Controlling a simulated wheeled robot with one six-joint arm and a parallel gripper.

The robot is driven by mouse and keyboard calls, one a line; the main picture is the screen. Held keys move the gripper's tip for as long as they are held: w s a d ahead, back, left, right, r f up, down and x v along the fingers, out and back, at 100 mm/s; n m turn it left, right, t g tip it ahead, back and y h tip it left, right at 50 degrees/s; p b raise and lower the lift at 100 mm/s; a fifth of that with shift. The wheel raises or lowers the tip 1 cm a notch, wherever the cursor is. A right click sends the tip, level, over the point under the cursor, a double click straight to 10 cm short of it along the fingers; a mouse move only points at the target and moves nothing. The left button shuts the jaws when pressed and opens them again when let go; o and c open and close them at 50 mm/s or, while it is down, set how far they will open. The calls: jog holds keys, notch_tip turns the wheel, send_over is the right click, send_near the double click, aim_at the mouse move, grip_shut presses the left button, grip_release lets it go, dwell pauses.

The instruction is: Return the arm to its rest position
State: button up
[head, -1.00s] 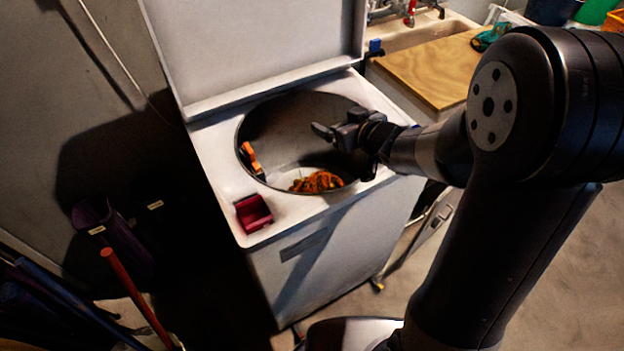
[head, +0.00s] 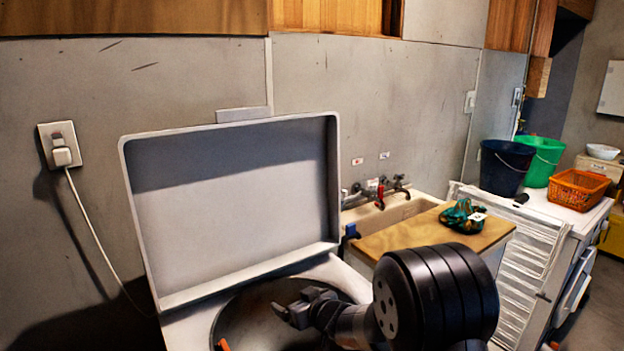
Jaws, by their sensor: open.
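My gripper (head: 290,309) is over the round opening of the top-loading washer (head: 188,329), near the picture's bottom. Its jaws are open and nothing shows between them. My arm comes in from the bottom right, folded with a thick dark joint in front of the wooden board. The washer's lid (head: 235,212) stands open behind the gripper. A bit of an orange thing (head: 223,344) shows at the bottom edge by the opening. The rest of the drum's inside is cut off or hidden.
A sink (head: 390,214) with taps and a wooden board (head: 432,234) lie right of the washer. A green patterned cloth bundle (head: 461,216) is on the board. A dark blue bucket (head: 504,168), green bucket (head: 543,160) and orange basket (head: 577,188) stand further right.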

notch_tip(320, 180, up, 4)
jog(key=shift+s+d+p, duration=0.1)
jog(key=shift+p, duration=1.15)
jog(key=shift+f, duration=0.15)
